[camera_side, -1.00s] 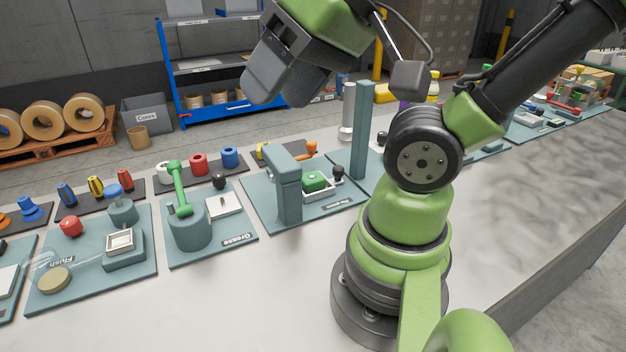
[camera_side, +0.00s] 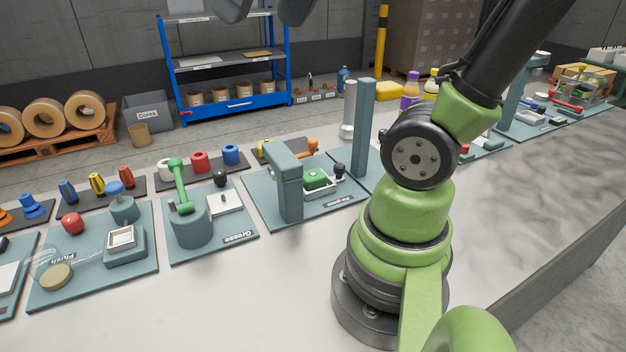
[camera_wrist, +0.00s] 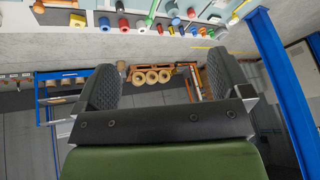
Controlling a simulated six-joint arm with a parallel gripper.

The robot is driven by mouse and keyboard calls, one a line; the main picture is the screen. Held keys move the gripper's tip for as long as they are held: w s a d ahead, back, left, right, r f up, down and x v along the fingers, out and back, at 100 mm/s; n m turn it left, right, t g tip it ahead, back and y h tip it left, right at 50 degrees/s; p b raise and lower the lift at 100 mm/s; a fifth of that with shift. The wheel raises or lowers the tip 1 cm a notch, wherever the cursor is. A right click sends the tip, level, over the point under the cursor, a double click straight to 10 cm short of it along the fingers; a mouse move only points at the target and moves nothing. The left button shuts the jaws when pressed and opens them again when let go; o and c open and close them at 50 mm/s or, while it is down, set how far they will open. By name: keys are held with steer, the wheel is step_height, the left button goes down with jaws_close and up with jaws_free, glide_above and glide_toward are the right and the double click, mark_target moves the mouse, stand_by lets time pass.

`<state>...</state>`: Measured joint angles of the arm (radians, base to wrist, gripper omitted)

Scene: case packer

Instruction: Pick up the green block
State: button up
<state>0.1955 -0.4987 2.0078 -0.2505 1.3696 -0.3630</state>
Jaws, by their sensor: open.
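The green block (camera_side: 317,178) sits in a small white-rimmed tray (camera_side: 322,191) on a teal station plate, between a teal clamp-like post and a black knob. My gripper (camera_side: 265,8) is cut off by the top edge of the side view, high above and behind the bench. In the wrist view my gripper (camera_wrist: 162,85) shows two dark ribbed fingers spread wide with nothing between them. The green block cannot be made out in the wrist view.
The teal post (camera_side: 287,183) stands left of the block and a tall teal column (camera_side: 362,128) right of it. The Grease station (camera_side: 215,236) lies further left. The front strip of the bench (camera_side: 250,300) is clear. A blue shelf (camera_side: 228,105) stands behind.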

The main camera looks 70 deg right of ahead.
steer(key=w+d+n+g+h, duration=0.1)
steer(key=w+d+n+g, duration=0.2)
steer(key=d, duration=0.8)
steer(key=g, duration=0.3)
glide_above(313, 173)
step_height(313, 173, down, 2)
steer(key=shift+y, duration=0.3)
step_height(313, 173, down, 32)
steer(key=shift+a+f, duration=0.1)
steer(key=c, duration=1)
